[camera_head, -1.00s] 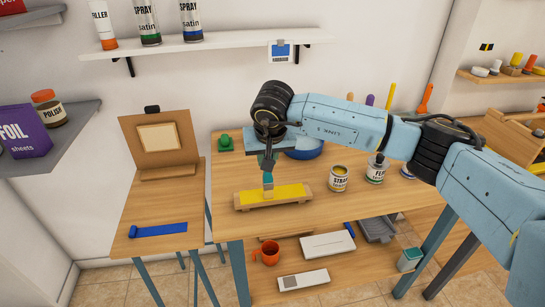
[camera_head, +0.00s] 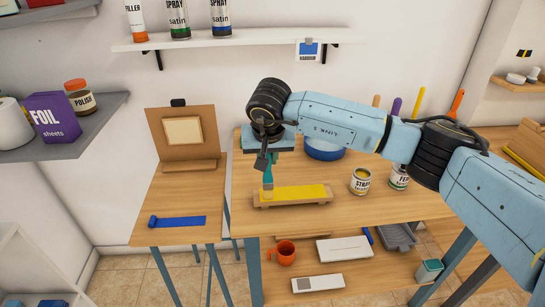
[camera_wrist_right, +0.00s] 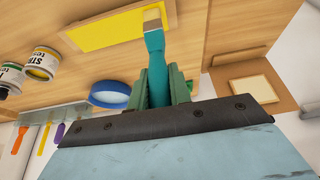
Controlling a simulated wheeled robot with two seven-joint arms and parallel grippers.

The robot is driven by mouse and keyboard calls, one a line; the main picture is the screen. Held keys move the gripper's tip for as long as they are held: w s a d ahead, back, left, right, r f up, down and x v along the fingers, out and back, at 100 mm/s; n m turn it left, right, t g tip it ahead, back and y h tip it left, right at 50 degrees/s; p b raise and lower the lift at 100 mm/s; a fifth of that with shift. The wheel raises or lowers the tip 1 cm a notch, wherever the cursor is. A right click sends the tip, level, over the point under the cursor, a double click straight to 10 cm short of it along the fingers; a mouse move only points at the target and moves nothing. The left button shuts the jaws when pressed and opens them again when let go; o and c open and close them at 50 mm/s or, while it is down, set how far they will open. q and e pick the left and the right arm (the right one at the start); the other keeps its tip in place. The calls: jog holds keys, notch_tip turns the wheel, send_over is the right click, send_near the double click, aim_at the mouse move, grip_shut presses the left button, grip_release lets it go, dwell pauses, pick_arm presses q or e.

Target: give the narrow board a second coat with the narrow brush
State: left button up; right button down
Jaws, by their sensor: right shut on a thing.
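The narrow board (camera_head: 300,192) lies flat on the workbench, its top yellow, with bare wood along its edges and ends. It also shows at the top of the right wrist view (camera_wrist_right: 105,26). My right gripper (camera_head: 266,161) is shut on the teal handle of the narrow brush (camera_head: 268,178), which points down. In the right wrist view the brush (camera_wrist_right: 155,45) sits between the green fingers (camera_wrist_right: 158,88). Its pale bristles are at the board's left end in the head view; I cannot tell whether they touch. My left gripper is not in view.
A yellow-topped paint can (camera_head: 360,182) and another can (camera_head: 399,177) stand right of the board. A blue round dish (camera_head: 324,150) is behind it. A side table (camera_head: 180,190) holds blue tape (camera_head: 182,222). An orange mug (camera_head: 285,251) is on the lower shelf.

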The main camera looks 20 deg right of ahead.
jog(key=s+d, duration=0.4)
jog(key=d, duration=1.2)
jog(key=shift+b, duration=0.45)
dwell(1.9)
notch_tip(320, 180, up, 7)
jog(key=p, duration=0.4)
jog(key=shift+p, duration=0.4)
dwell(0.6)
